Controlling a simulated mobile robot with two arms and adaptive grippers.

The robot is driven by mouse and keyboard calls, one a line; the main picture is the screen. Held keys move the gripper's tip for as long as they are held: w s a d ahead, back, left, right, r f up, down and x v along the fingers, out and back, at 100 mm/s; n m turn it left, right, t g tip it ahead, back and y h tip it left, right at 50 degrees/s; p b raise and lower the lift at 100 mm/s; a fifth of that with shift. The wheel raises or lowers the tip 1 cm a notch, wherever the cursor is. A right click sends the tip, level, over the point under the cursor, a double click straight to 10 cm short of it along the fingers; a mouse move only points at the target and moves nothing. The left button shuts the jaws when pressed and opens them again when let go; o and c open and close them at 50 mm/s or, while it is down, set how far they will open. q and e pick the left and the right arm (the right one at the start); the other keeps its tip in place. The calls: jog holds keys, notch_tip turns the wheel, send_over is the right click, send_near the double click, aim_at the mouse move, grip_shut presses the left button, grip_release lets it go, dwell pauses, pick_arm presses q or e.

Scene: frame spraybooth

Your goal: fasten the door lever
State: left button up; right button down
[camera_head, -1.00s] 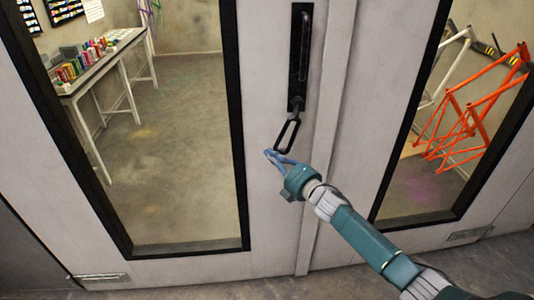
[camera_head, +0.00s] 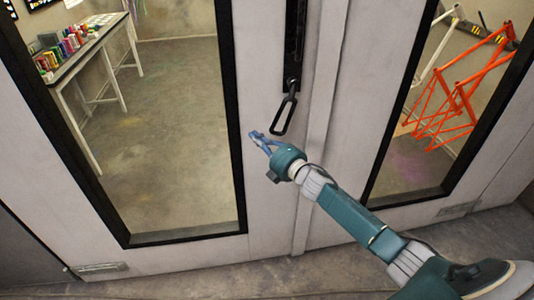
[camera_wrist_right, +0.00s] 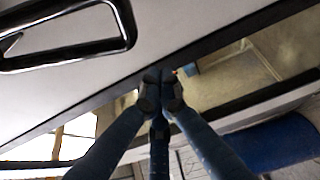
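The door lever (camera_head: 284,115) is a black, open loop hanging from the black lock plate (camera_head: 295,45) on the pale double doors. It slants down and slightly left. My right gripper (camera_head: 255,136) is just left of the loop's lower end in the head view, apart from it in the picture. My left gripper is not in view.
The left door (camera_head: 262,215) and right door (camera_head: 345,190) have tall black-framed windows. Through them show a table (camera_head: 75,62) with coloured bottles and an orange bike frame (camera_head: 455,100). The floor in front of the doors is clear where visible.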

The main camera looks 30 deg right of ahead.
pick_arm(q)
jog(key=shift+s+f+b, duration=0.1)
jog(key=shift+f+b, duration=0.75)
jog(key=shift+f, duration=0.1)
pick_arm(e)
jog(key=v, duration=0.9)
jog(key=shift+s+d, duration=0.25)
jog(key=shift+s, duration=0.05)
jog(key=shift+a+f, duration=0.1)
